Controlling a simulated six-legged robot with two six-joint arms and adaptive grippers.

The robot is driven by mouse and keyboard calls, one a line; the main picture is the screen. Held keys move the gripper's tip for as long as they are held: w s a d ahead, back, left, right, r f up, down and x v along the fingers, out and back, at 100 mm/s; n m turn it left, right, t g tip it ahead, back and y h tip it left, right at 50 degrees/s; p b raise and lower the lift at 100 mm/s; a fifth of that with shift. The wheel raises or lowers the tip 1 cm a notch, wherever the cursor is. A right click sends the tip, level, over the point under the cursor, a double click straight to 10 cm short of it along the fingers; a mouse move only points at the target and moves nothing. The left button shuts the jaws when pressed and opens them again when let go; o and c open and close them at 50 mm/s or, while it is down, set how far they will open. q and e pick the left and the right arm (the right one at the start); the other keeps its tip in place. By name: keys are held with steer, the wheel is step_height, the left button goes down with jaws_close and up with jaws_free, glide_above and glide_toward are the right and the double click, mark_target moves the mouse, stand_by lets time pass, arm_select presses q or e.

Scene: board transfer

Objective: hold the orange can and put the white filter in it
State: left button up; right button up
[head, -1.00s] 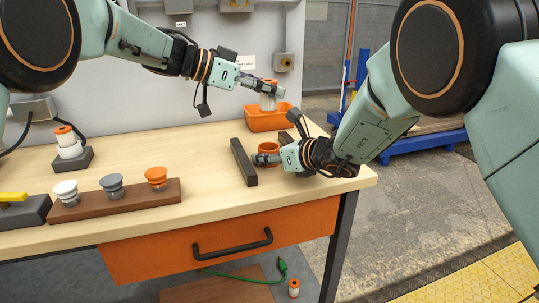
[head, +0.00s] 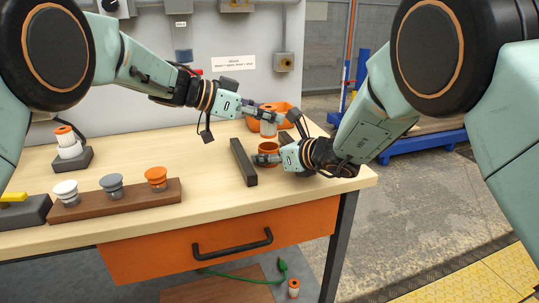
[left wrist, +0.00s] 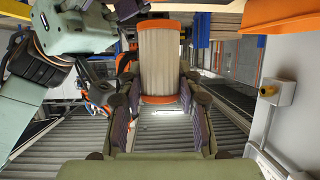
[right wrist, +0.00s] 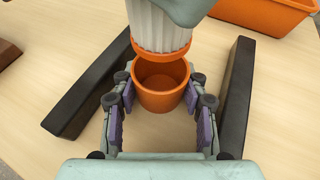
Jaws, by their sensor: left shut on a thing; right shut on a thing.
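The orange can (right wrist: 160,96) stands upright on the table between two dark bars, its open top facing up. It also shows in the head view (head: 267,148). My right gripper (right wrist: 160,108) is shut on the can, with a finger on each side. My left gripper (head: 268,116) is shut on the white filter (right wrist: 160,25), a pleated cylinder with orange ends. The filter is upright above the can and slightly behind it in the right wrist view, its lower end overlapping the can's far rim in the picture. In the left wrist view the filter (left wrist: 159,55) is between the fingers.
Dark bars (right wrist: 90,85) (right wrist: 237,95) flank the can. An orange bin (head: 285,108) stands behind. A brown rack (head: 120,203) with several knobs and another filter on a stand (head: 66,140) are at the left.

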mark_target(268, 129)
arm_select(q)
steer(key=shift+f, duration=1.85)
steer(key=o, duration=1.2)
steer(key=v, duration=1.2)
steer(key=shift+s, duration=0.1)
arm_select(e)
steer(key=o, duration=1.2)
